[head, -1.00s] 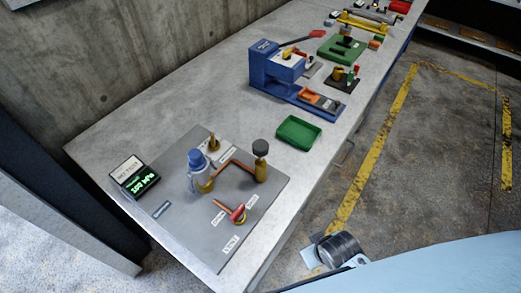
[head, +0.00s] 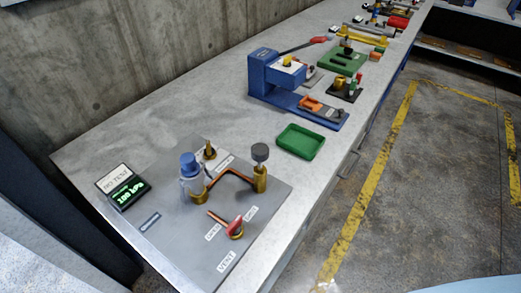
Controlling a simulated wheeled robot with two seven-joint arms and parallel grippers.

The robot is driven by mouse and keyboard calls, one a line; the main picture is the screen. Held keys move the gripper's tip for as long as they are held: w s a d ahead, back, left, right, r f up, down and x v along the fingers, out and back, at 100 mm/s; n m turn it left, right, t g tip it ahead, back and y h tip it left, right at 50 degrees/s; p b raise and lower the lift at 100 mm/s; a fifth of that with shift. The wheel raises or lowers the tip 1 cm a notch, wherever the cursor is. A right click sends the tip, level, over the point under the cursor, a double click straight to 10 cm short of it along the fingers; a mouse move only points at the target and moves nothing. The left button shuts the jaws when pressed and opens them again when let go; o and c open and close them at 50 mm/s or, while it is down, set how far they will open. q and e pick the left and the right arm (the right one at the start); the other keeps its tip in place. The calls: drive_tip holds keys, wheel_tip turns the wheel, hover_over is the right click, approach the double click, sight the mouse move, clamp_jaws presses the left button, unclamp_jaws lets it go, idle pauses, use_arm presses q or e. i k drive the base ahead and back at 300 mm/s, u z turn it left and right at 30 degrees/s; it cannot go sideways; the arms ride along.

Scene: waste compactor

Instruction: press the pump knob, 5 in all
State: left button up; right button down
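A dark grey round knob (head: 260,152) tops a brass cylinder (head: 260,179) on a grey plate (head: 182,247) at the near end of the bench; it looks like the pump knob and stands raised above the cylinder. A copper pipe (head: 230,174) links this cylinder to a blue-capped fitting (head: 188,165). A red-handled vent valve (head: 234,228) sits in front. A small display (head: 128,191) with green digits, seeming to read 100 kPa, stands at the plate's left. Neither gripper is in view, and nothing touches the knob.
A green tray (head: 301,142) lies just beyond the plate. A blue press (head: 285,80) with a red-tipped lever stands farther along the bench (head: 180,118). A concrete wall (head: 110,70) runs behind. The space over the plate is clear.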

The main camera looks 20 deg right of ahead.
sight(259, 152)
drive_tip(key=k, duration=1)
drive_tip(key=u, duration=1.55)
drive_tip(key=i, duration=2.2)
drive_tip(key=z, duration=2.85)
